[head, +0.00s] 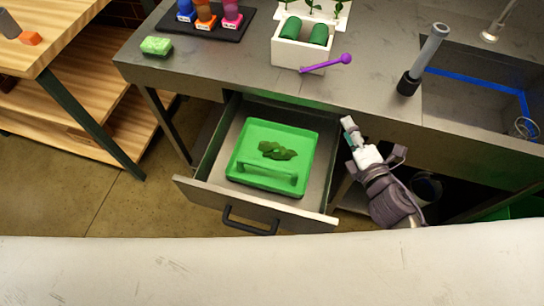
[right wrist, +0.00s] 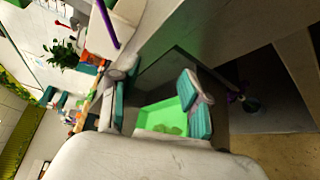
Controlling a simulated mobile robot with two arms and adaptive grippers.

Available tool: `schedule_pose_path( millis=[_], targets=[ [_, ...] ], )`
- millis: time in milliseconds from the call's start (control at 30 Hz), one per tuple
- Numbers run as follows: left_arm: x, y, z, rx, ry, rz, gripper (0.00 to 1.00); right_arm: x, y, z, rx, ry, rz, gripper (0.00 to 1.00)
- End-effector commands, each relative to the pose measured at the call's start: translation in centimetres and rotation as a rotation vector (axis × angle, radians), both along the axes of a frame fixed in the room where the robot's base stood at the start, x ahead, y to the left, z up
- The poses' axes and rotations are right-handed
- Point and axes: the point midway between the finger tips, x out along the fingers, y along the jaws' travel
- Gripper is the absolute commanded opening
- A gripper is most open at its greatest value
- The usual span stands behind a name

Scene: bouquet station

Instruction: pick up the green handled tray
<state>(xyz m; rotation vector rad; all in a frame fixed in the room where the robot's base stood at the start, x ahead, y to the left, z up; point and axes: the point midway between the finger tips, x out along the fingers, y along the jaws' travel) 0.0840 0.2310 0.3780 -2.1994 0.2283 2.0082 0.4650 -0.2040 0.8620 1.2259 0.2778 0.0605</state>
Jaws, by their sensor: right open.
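The green handled tray (head: 245,157) lies flat in an open drawer (head: 300,212) under the grey counter. Dark green leaves (head: 277,150) lie in it, and its green handle bar (head: 266,170) runs across the near side. My right gripper (head: 353,134) is open and empty, beside the drawer's right side and apart from the tray. In the right wrist view its teal-padded fingers (right wrist: 157,103) are spread, with part of the tray (right wrist: 163,115) visible beyond and between them. My left gripper is not in view.
The drawer front has a dark handle (head: 250,222). On the counter (head: 225,75) above are a white planter (head: 290,53), a purple tool (head: 328,64), a green sponge (head: 157,46) and a dark bottle rack (head: 232,30). A sink (head: 475,95) is at the right, a wooden table (head: 50,38) at the left.

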Motion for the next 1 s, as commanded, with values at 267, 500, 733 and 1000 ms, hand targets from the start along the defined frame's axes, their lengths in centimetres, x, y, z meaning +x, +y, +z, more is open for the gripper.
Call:
schedule_pose_path(
  millis=[267, 500, 733, 1000],
  targets=[
    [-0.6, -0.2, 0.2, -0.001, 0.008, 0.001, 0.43, -3.9, 8.1, 5.9, -0.746, -0.519, 0.614, 0.48],
    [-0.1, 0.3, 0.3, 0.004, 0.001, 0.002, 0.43, -8.5, 8.9, 0.2, -1.183, -0.762, 1.069, 0.48],
    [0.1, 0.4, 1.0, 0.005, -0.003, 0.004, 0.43, -9.4, 9.5, -2.1, -1.284, -0.824, 1.206, 0.48],
    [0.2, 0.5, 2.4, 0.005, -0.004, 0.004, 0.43, -7.4, 14.1, -4.0, -1.28, -0.823, 1.202, 0.48]
  ],
)
